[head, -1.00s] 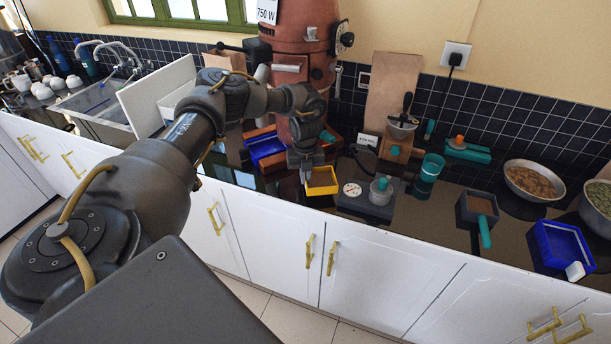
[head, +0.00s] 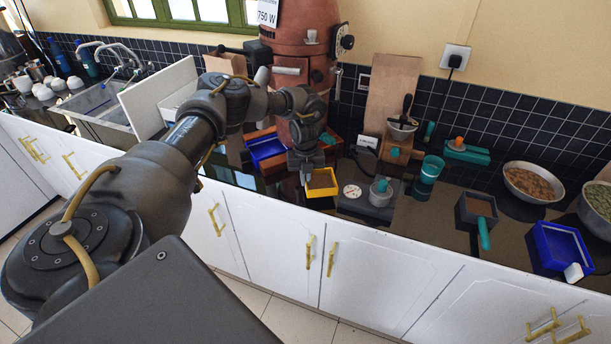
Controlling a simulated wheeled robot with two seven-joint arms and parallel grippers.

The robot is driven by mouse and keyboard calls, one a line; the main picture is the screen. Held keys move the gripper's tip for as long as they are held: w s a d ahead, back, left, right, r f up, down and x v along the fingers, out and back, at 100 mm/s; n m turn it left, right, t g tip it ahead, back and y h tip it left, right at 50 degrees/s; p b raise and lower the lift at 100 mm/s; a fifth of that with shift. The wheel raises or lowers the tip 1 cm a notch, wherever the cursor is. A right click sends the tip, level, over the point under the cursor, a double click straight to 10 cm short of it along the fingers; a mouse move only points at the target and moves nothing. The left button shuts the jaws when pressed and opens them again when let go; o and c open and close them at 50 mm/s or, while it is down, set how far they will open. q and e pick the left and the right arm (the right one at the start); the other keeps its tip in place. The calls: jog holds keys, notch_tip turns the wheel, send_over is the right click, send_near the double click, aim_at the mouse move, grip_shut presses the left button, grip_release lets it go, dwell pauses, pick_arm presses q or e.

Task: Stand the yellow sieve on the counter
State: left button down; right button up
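The yellow sieve (head: 322,190) is a small square yellow frame with a brownish inside. It is at the front edge of the dark counter (head: 405,215), left of the grey scale-like box. My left gripper (head: 306,177) points down at the sieve's left wall and appears shut on it. The fingertips are small and partly hidden against the wall. The sieve looks about level, at or just above the counter; I cannot tell if it touches. My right gripper is not in view.
A grey box with a round white dial (head: 352,190) and a grey cup (head: 381,190) stand close to the right. A teal cup (head: 431,168) is beyond. A blue tray (head: 264,148) lies behind left. A red-brown roaster (head: 300,50) stands behind.

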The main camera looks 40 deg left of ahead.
pick_arm(q)
jog(key=shift+f, duration=0.15)
jog(key=shift+f+b, duration=1)
jog(key=shift+f, duration=0.5)
jog(key=c, duration=1.6)
grip_release()
jog(key=shift+o, duration=0.6)
jog(key=shift+o, duration=1.2)
jog(key=shift+r, duration=0.15)
notch_tip(320, 180, up, 8)
jog(key=p, duration=0.7)
